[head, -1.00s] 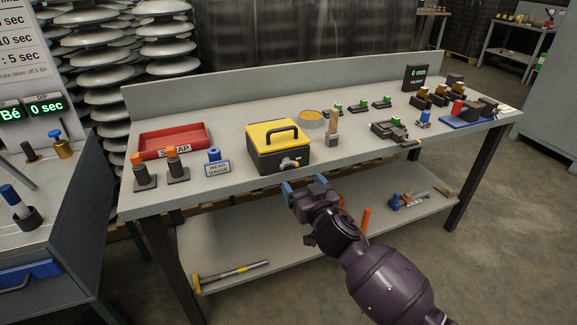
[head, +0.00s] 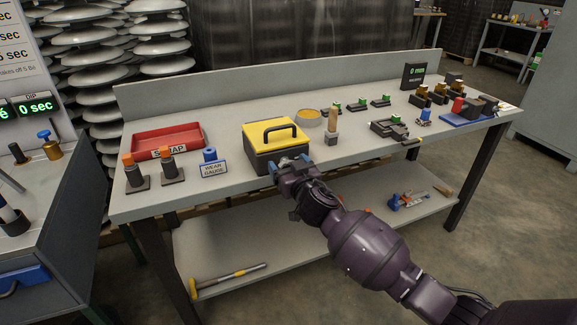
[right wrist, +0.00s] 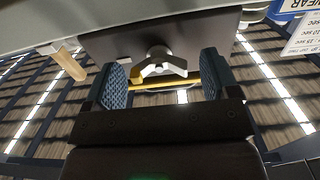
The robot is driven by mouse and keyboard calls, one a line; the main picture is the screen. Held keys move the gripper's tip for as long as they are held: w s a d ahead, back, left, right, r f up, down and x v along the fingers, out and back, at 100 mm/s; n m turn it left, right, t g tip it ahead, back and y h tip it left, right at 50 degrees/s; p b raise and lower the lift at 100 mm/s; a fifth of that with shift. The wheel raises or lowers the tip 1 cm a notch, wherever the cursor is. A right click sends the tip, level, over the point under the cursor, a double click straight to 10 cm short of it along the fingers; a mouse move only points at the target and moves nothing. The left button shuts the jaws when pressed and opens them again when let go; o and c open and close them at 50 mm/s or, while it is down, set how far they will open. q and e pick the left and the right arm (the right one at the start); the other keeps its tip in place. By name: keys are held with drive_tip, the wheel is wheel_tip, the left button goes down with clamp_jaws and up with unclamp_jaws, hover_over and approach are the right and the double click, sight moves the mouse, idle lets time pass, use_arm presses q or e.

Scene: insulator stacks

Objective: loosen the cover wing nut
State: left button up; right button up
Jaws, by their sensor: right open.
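The cover wing nut (right wrist: 162,64) is a grey winged piece on the front face of a dark box (head: 262,159) with a yellow lid (head: 268,133) and black handle. In the right wrist view it sits between the two blue pads of my right gripper (right wrist: 160,82), with a gap on each side. In the head view my right gripper (head: 289,164) is at the box's front and hides most of the nut. The gripper is open. My left gripper is not in view.
The box stands near the bench's front edge.

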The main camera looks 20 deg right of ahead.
drive_tip(key=c, duration=0.9)
